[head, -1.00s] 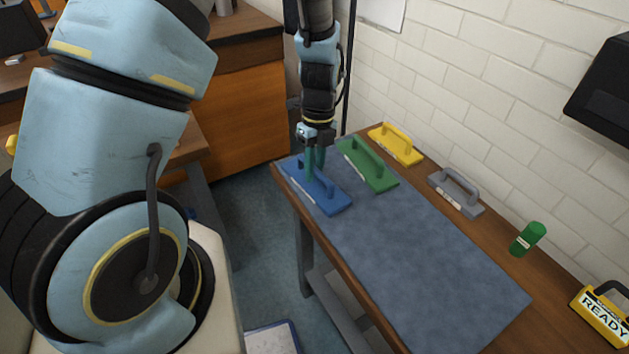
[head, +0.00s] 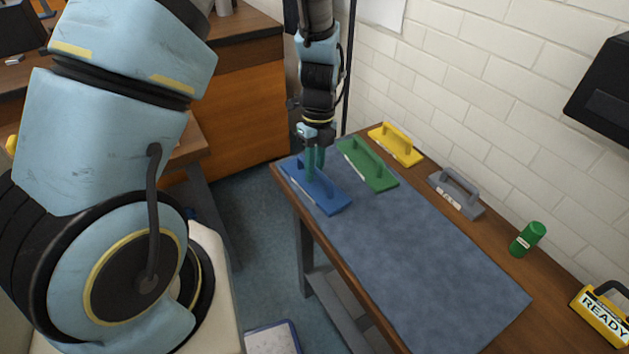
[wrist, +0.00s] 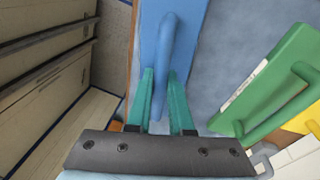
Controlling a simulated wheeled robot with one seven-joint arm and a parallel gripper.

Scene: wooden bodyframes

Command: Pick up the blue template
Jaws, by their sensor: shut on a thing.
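The blue template (head: 330,202) is a flat board with a raised bar handle. It lies at the far left end of the grey-blue mat (head: 420,265) on the bench. My gripper (head: 316,172) points down over it, with its green fingers at the handle. In the wrist view the template (wrist: 194,30) and its handle (wrist: 165,50) show. The fingers of my gripper (wrist: 160,98) stand on both sides of the handle and are shut on it. In the head view the fingers hide part of the handle. The template appears to rest flat on the mat.
A green template (head: 368,165) lies close to the right of the blue one, on the mat. A yellow template (head: 396,144) and a grey one (head: 456,192) lie along the wall side. A green can (head: 528,239) and a yellow READY sign (head: 601,318) are farther right. The mat's near part is clear.

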